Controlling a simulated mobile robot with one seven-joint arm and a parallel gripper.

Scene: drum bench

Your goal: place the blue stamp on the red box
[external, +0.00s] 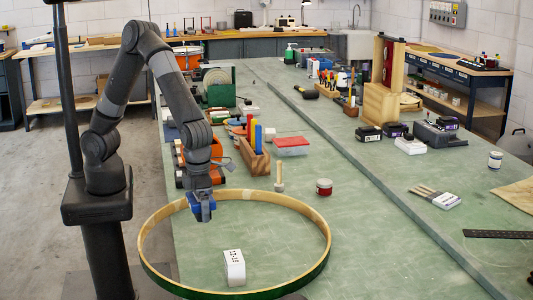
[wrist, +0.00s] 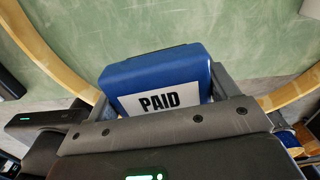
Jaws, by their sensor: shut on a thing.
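My gripper (external: 200,196) is shut on the blue stamp (wrist: 150,68) and holds it in the air above the left part of the large wooden hoop. The stamp has a white label reading PAID, and it shows small in the external view (external: 203,210). The red box (external: 292,142), a low box with a red lid and paler sides, sits on the green bench beyond the hoop, to the right of my gripper. Its lid looks bare. The red box does not show in the wrist view.
A wooden block with coloured handles (external: 255,162), a wooden peg (external: 279,178) and a red jar (external: 324,187) stand near the red box. Open bench lies to its right.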

